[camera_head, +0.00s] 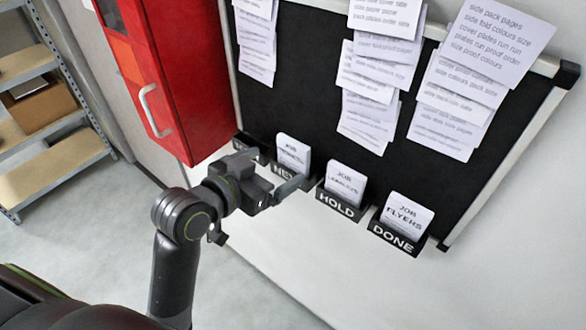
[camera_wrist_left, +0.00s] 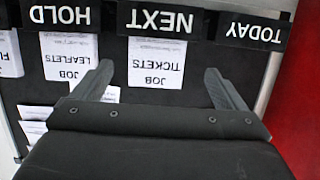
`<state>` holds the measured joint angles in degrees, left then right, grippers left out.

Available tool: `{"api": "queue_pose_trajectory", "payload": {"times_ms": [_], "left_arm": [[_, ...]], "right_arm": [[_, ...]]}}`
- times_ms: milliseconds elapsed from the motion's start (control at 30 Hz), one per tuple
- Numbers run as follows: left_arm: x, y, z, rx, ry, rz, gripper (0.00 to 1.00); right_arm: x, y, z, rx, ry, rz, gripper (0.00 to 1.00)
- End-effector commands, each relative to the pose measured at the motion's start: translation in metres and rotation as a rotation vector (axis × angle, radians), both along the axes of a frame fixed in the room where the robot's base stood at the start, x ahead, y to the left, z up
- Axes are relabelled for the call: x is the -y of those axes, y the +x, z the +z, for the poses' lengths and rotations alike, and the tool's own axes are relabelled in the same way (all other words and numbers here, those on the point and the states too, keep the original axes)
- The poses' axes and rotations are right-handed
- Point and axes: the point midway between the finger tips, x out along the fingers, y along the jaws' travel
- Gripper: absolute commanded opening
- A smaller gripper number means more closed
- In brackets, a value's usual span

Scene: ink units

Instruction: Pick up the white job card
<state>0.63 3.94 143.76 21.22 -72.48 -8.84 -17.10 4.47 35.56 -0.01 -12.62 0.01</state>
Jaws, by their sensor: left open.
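Three white job cards stand in black labelled pockets on the board: JOB TICKETS (camera_head: 293,150) in NEXT, JOB LEAFLETS (camera_head: 345,180) in HOLD, and JOB FLYERS (camera_head: 408,212) in DONE. My left gripper (camera_head: 272,174) is in front of the NEXT pocket and partly covers it. In the left wrist view, where things appear upside down, the tickets card (camera_wrist_left: 157,62) shows between the two spread, empty fingers (camera_wrist_left: 158,72). The leaflets card (camera_wrist_left: 70,58) is left of it, with one finger overlapping its edge. Contact cannot be told. My right gripper is not in view.
The TODAY pocket (camera_wrist_left: 250,30) shows no card. A red cabinet (camera_head: 185,70) stands left of the black board (camera_head: 310,80). Several printed sheets (camera_head: 375,70) hang above the pockets. Shelves (camera_head: 45,120) stand at the far left. The floor below is clear.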

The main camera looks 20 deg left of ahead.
Motion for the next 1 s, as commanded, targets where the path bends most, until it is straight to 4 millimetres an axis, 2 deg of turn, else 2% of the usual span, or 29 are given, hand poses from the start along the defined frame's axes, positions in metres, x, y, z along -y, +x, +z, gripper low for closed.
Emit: {"api": "queue_pose_trajectory", "payload": {"times_ms": [33,133,300,467,800,1000], "left_arm": [[0.002,0.004,-0.006,0.005,-0.001,0.000,0.94],[0.003,0.009,-0.006,0.005,0.000,0.000,0.94],[0.010,0.027,-0.008,0.000,-0.004,0.002,0.94],[0.013,0.034,-0.009,-0.002,-0.003,0.002,0.94],[0.029,0.070,-0.018,-0.001,-0.001,0.003,0.94],[0.032,0.077,-0.022,0.000,-0.001,0.003,0.94]], "right_arm": [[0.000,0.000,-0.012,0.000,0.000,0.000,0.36],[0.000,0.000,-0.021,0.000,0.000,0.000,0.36],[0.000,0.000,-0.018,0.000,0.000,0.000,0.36],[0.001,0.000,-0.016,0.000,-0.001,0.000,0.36],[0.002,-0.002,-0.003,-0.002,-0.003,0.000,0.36],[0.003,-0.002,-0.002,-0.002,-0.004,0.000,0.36]]}}
